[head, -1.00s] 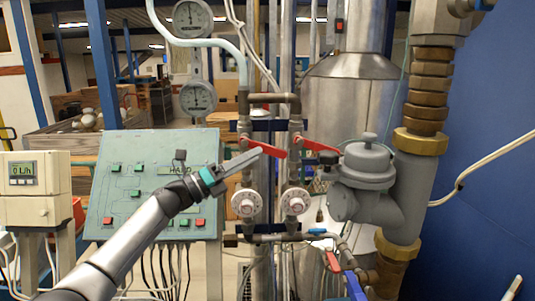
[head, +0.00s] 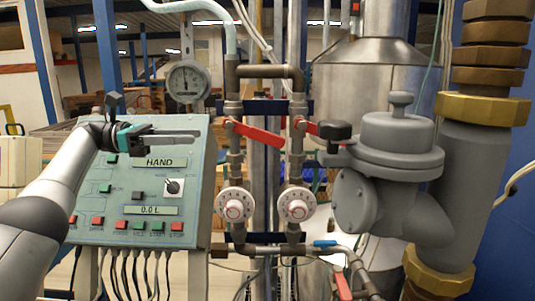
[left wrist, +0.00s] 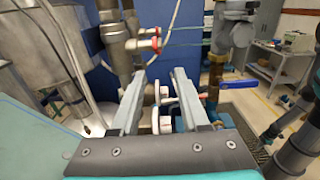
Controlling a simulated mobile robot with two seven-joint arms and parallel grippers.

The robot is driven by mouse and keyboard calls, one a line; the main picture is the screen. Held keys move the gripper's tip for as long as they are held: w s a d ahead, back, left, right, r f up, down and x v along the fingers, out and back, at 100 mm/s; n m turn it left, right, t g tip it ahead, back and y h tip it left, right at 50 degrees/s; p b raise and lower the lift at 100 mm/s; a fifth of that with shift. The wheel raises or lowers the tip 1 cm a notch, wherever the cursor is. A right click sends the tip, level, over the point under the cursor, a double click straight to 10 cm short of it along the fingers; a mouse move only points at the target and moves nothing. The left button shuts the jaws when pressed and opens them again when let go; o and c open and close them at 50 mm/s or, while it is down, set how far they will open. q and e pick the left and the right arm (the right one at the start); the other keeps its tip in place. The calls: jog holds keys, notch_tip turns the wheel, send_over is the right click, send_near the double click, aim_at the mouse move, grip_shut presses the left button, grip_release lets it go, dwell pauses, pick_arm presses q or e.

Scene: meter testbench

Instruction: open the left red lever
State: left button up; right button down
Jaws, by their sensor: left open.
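The left red lever (head: 257,133) is on the left vertical pipe in the head view. It slants from the pipe down to the right. The right red lever (head: 306,127) is on the right pipe, its right end close to a dark part of the grey meter. My left gripper (head: 196,138) is open and empty, to the left of the left lever and apart from it, in front of the control panel. In the left wrist view both fingers (left wrist: 158,75) stand apart, with pipework and white dials beyond. My right gripper is not in view.
The green control panel (head: 150,195) is behind my left gripper. Two white dials (head: 235,205) sit on the pipes below the levers. The large grey meter (head: 395,165) stands right of the pipes. A blue handle (head: 325,243) is lower down. A round gauge (head: 188,83) hangs above.

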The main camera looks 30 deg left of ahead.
pick_arm(q)
jog(key=w+f, duration=0.1)
jog(key=p, duration=0.3)
send_near(260, 141)
jog(key=x, duration=0.8)
jog(key=shift+w+r, duration=0.2)
jog(key=shift+w, duration=0.15)
jog(key=shift+x, duration=0.8)
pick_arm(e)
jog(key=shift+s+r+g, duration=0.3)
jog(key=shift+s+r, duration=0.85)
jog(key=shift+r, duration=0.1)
pick_arm(q)
jog(key=shift+f, duration=0.1)
grip_shut()
